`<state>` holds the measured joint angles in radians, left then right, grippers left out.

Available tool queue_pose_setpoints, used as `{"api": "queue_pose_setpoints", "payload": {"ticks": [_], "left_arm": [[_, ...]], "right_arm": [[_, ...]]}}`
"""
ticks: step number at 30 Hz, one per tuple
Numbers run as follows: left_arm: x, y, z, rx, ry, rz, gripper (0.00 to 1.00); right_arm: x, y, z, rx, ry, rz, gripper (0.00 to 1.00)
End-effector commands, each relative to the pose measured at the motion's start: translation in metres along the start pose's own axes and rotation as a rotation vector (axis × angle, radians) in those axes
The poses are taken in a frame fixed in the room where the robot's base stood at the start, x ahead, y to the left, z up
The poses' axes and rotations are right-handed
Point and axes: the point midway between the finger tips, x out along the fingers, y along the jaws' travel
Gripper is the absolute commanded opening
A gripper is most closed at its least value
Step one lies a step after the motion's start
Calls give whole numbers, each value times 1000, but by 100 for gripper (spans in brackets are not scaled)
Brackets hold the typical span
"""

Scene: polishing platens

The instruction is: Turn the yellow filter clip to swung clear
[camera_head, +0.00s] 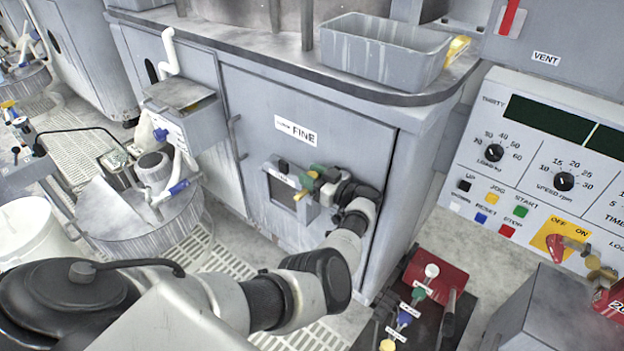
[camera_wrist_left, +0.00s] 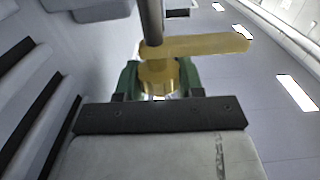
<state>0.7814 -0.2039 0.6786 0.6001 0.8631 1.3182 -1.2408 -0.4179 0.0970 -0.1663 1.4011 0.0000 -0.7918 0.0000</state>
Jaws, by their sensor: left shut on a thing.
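The yellow filter clip (camera_wrist_left: 205,45) shows in the left wrist view as a flat bar. It extends to the right from a round yellow hub (camera_wrist_left: 158,76), with a dark rod rising behind it. My left gripper (camera_wrist_left: 158,82) has green fingers on both sides of the hub and is shut on the clip. In the head view my left gripper (camera_head: 317,177) is at the small grey filter frame (camera_head: 270,198) on the cabinet front. There the gripper hides most of the clip. My right gripper is not in view.
The cabinet door marked FINE (camera_head: 345,140) stands behind the frame. A grey tub (camera_head: 385,50) sits on the ledge above. A control panel (camera_head: 545,150) is at right, with a red box and coloured knobs (camera_head: 418,294) below. Slotted floor grating lies at lower left.

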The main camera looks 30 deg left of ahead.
Motion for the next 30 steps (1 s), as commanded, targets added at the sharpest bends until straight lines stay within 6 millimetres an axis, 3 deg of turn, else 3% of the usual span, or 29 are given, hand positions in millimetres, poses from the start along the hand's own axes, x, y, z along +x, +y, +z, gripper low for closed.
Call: {"api": "queue_pose_setpoints", "payload": {"ticks": [16,17,21,30], "left_arm": [[1,0,-3,-3,5,-13,14],[2,1,-3,-3,5,-13,42],[1,0,-2,-3,4,-12,63],[0,0,-1,-1,2,-12,63]], "right_arm": [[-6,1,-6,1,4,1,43],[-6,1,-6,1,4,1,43],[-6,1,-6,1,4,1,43],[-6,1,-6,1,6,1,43]]}}
